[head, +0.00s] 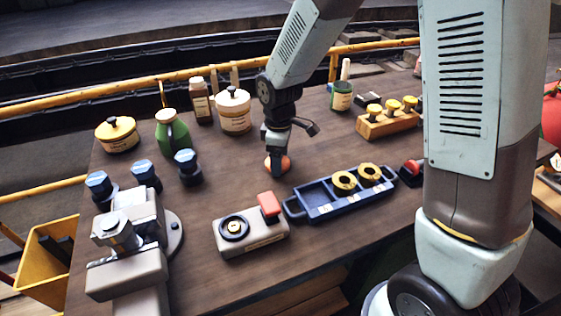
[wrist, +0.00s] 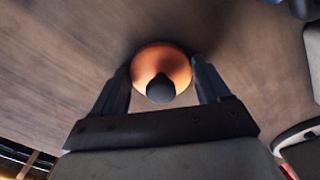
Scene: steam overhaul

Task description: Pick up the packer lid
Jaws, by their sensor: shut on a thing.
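The packer lid looks to be a round copper-orange piece with a dark knob on top. It shows in the wrist view (wrist: 163,62) between my two fingers, and in the head view (head: 284,163) at the middle of the workbench. My gripper (head: 278,166) points down over it. In the wrist view my gripper (wrist: 162,88) has one finger on each side of the lid, shut on it. The lid appears at or very near the bench top; I cannot tell whether it touches the wood. Part of its sides is hidden by the fingers.
A blue tray (head: 324,211) with yellow rings and a grey box with a red switch (head: 251,238) stand in front. Pots, a green bottle (head: 172,134) and a wooden block with yellow knobs (head: 386,124) stand behind. Bare wood surrounds my gripper.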

